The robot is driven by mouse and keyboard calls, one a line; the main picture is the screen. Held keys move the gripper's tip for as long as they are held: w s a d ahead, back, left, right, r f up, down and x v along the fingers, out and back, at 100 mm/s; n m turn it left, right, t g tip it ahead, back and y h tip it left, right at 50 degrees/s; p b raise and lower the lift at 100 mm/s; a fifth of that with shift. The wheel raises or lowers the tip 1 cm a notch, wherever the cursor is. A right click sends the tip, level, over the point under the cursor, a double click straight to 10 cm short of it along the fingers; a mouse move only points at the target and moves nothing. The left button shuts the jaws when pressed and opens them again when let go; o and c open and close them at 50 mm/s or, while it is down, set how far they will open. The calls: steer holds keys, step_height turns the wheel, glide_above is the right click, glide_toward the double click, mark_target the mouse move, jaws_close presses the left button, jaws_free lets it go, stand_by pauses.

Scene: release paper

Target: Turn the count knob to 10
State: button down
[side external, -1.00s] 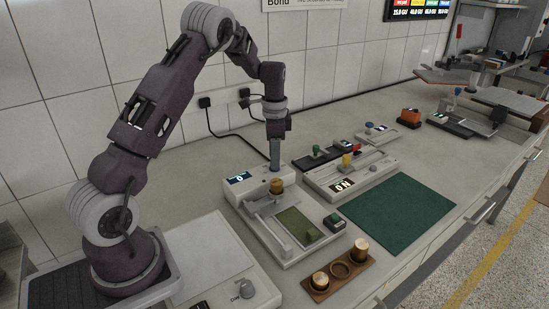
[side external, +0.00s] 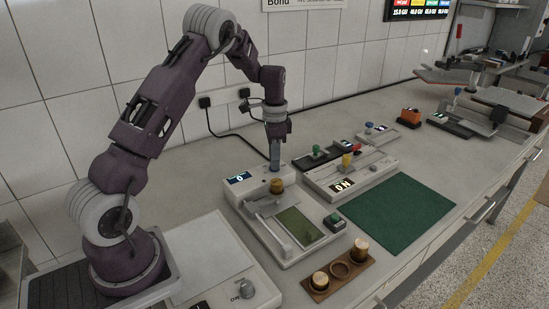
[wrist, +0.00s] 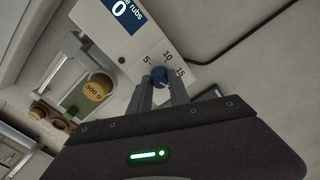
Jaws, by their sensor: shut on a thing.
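The blue count knob (wrist: 159,77) sits on the white face of the machine, with the marks 5, 10 and 15 printed around it. My gripper (wrist: 160,88) is shut on the knob, one finger on each side. The knob's pointer direction is too small to tell. The machine's display (wrist: 122,10) reads 0 above partly cut-off text ending in "rubs". In the side external view my gripper (side external: 275,165) points straight down at the back of the white machine (side external: 245,190); the knob is hidden there.
A brass 300 g weight (wrist: 97,87) stands on the machine near my gripper. A wooden holder (side external: 340,272) with more weights and a green mat (side external: 400,213) lie in front. A black cable runs behind.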

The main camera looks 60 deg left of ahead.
steer(key=n, duration=1.5)
steer(key=shift+n, duration=2.5)
steer(key=c, duration=1.2)
jaws_free()
steer(key=shift+r, duration=0.15)
